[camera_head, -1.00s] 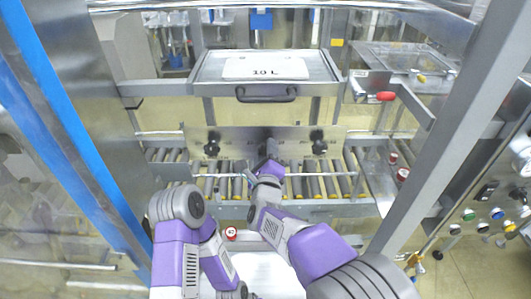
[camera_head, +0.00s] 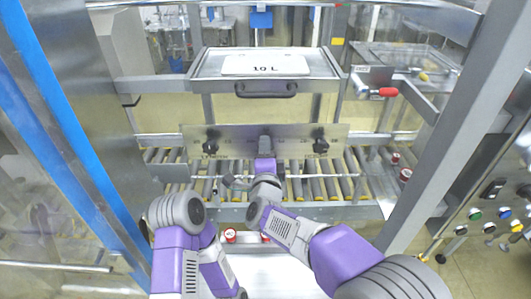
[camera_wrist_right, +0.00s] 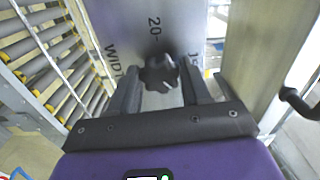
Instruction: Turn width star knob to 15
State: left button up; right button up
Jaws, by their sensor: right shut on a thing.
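A black star knob (camera_wrist_right: 160,72) shows in the right wrist view on a metal plate (camera_wrist_right: 145,28) marked "20" and, partly hidden, "WIDTH". My right gripper (camera_wrist_right: 158,85) has its two fingers on either side of this knob and is shut on it. In the head view, my right gripper (camera_head: 265,147) is at the middle of the upright metal panel (camera_head: 240,135) and covers what lies behind it. Two other black star knobs are on the panel, one at left (camera_head: 210,145) and one at right (camera_head: 320,145). The left arm is folded at lower left and its gripper is not seen.
A roller conveyor (camera_head: 320,187) runs below the panel. A metal tray marked "10 L" (camera_head: 265,67) with a dark handle is above it. A red-handled lever (camera_head: 388,92) is at right. Metal posts (camera_head: 445,130) stand on both sides.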

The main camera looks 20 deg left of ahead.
jog(key=n+p, duration=0.1)
jog(key=n, duration=0.8)
jog(key=shift+p, duration=0.4)
jog(key=shift+n, duration=0.4)
jog(key=o, duration=1.1)
jog(key=shift+c, duration=0.2)
jog(key=v, duration=0.7)
jog(key=shift+s, duration=0.3)
jog(key=shift+d, duration=0.1)
